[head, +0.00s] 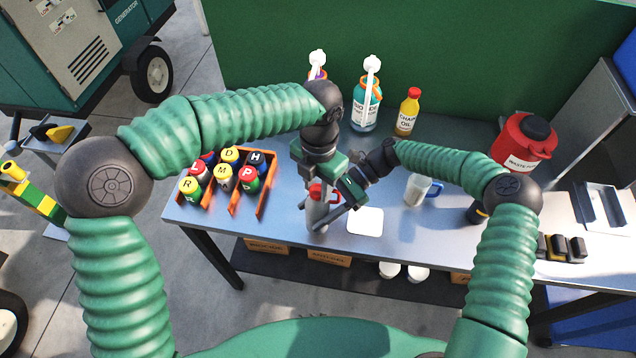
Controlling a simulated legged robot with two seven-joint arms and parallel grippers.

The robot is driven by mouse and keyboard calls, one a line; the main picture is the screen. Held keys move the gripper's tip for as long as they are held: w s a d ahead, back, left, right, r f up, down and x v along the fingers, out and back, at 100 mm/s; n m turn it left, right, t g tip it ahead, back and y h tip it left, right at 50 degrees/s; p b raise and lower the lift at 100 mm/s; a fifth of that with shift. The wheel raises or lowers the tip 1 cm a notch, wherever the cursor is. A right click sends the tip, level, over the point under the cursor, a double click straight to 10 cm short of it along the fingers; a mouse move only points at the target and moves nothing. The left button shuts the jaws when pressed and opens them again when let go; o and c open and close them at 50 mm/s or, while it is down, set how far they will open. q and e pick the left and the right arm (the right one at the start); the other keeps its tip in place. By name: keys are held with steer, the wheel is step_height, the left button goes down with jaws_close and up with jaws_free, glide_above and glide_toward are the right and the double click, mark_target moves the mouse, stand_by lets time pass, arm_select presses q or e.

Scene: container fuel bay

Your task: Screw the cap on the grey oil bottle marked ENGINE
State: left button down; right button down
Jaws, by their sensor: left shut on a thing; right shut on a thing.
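The grey oil bottle (316,214) stands upright on the bench in the middle of the head view. Its marking cannot be read, as my grippers cover much of it. A red cap (317,190) shows at the bottle's top; whether it is seated on the neck I cannot tell. My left gripper (321,183) points down from above and is shut on the cap. My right gripper (320,214) reaches in from the right, lower down, and is shut on the bottle's body.
An orange rack (264,209) of several lettered bottles stands left. A white square pad (365,221) lies just right of the bottle. A clear jug (417,189), a yellow chain oil bottle (407,115), a teal pump bottle (364,112) and a red waste container (520,150) stand behind or right.

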arm_select(q)
steer(key=c, duration=1)
jaws_free()
steer(key=shift+s+d, duration=0.1)
steer(key=shift+r, duration=0.1)
steer(key=shift+r, duration=2.2)
steer(key=shift+c, duration=0.4)
